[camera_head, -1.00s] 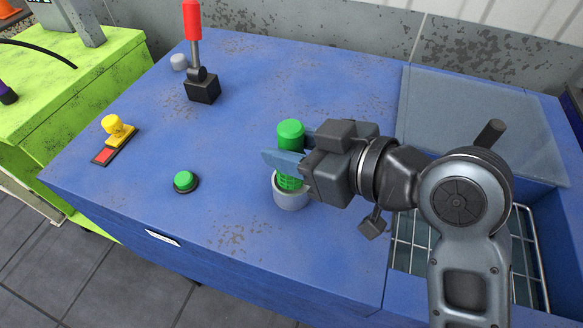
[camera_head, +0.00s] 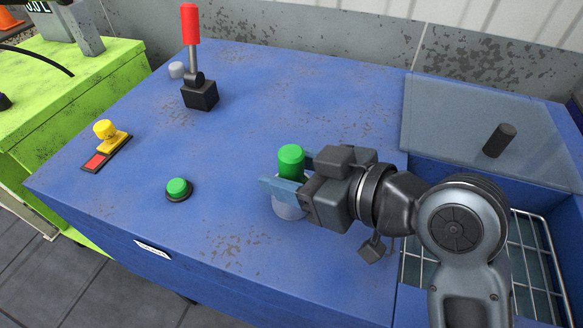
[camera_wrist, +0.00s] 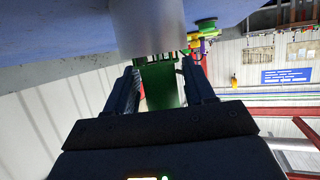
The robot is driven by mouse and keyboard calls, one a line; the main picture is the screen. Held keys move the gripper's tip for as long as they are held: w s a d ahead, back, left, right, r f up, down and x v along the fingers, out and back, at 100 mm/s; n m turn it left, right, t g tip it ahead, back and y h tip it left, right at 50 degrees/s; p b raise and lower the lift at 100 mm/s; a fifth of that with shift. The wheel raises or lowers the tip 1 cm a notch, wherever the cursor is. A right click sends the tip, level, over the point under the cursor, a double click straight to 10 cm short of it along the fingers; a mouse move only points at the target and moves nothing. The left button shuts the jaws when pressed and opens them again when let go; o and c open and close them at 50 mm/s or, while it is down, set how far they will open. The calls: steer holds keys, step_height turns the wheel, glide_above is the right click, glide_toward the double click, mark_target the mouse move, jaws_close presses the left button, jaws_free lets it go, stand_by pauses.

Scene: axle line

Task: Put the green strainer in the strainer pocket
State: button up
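The green strainer (camera_head: 291,158) stands upright, with its smooth green top showing above my gripper's fingers. Its lower part is down inside the grey round strainer pocket (camera_head: 287,211) on the blue machine top. My gripper (camera_head: 293,178) comes in from the right, with one finger on each side of the strainer, and is shut on it just above the pocket. In the wrist view, the green strainer (camera_wrist: 161,84) is between the two fingers and runs into the grey pocket (camera_wrist: 148,28). How deep the strainer sits is hidden.
A green button (camera_head: 178,188), a yellow knob on a red-and-black plate (camera_head: 104,130) and a red-handled lever (camera_head: 190,25) stand to the left. A clear cover with a black handle (camera_head: 499,140) and a wire rack (camera_head: 530,250) are at the right.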

steer(key=shift+o, duration=0.7)
steer(key=shift+r, duration=0.2)
steer(key=p+v, duration=0.2)
steer(key=v, duration=1)
